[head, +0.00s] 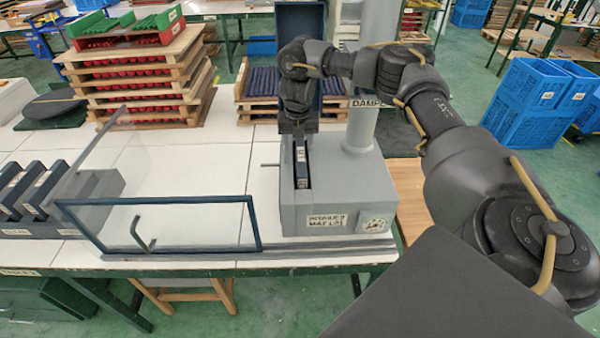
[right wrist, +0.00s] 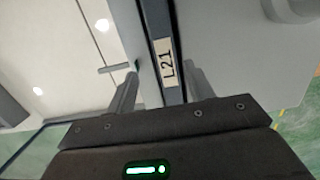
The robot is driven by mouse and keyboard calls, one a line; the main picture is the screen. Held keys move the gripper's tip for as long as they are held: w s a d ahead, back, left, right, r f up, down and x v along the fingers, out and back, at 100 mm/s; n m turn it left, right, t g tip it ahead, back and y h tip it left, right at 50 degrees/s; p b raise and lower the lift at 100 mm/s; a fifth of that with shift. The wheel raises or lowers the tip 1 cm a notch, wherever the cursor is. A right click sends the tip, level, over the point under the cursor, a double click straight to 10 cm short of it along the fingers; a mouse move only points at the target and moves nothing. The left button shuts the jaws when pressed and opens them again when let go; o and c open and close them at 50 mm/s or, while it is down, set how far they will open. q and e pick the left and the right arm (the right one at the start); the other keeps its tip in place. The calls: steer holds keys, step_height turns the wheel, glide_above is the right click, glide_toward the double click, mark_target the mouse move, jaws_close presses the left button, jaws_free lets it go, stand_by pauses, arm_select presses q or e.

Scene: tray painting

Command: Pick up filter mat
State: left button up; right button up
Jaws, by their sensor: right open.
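The filter mat (head: 302,166) is a thin dark frame with a pale label, standing upright in the slot of the grey intake housing (head: 365,185). In the right wrist view the mat (right wrist: 160,25) shows its label, L21, between my fingers. My right gripper (head: 299,132) points down over the mat's top edge. In the right wrist view my right gripper (right wrist: 164,82) is open, one finger on each side of the mat, with gaps visible. How deep the fingers reach is unclear. The mat's lower part is hidden in the housing. My left gripper is not in view.
A grey post (head: 362,100) rises from the housing just right of my gripper. A clear framed panel (head: 160,200) stands front left. A rack (head: 45,222) holds several dark mats at far left. Stacked wooden trays (head: 150,85) stand behind. The white table between is clear.

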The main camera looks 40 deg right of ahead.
mark_target(301, 154)
steer(key=shift+s+d+f+p, duration=0.2)
steer(key=shift+s+f+p, duration=0.2)
steer(key=shift+f+p, duration=0.3)
steer(key=f, duration=0.2)
steer(key=f+p, duration=0.1)
steer(key=shift+w+d+f, duration=0.15)
steer(key=shift+d+f, duration=0.1)
steer(key=shift+f, duration=0.15)
steer(key=c, duration=0.9)
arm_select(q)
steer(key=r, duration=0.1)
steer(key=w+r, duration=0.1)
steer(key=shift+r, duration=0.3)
arm_select(e)
steer(key=shift+r, duration=0.15)
